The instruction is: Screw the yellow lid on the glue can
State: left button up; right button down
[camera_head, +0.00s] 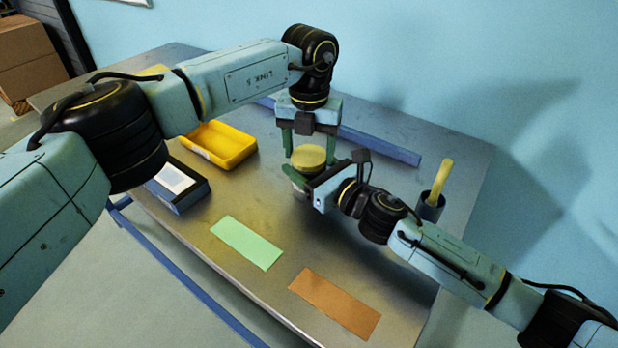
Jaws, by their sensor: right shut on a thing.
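The yellow lid (308,156) sits at the top of the glue can, near the middle of the table in the head view. Whether it is seated on the rim cannot be told. The glue can (302,174) is mostly hidden behind my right gripper. My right gripper (307,182) comes in from the right and is shut on the can. My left gripper (309,150) points straight down from above. Its two green fingers are apart, one on each side of the lid, and look open with a small gap.
A yellow tray (238,143) and a dark box with a white panel (176,182) stand at left. A green sheet (246,243) and a brown sheet (335,303) lie in front. A dark cup (430,210) holding a yellow handle (442,177) stands right. A blue bar (380,145) lies behind.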

pick_arm(q)
jog(key=shift+c, duration=0.7)
jog(key=o, duration=1.1)
jog(key=shift+o, duration=0.2)
jog(key=shift+d+r, duration=0.1)
notch_tip(320, 180, up, 12)
pick_arm(e)
jog(key=shift+c, duration=1.2)
grip_release()
pick_arm(q)
jog(key=shift+r+p, duration=0.6)
jog(key=shift+p, duration=0.1)
pick_arm(e)
jog(key=v, duration=1.3)
jog(key=shift+s+d, duration=0.15)
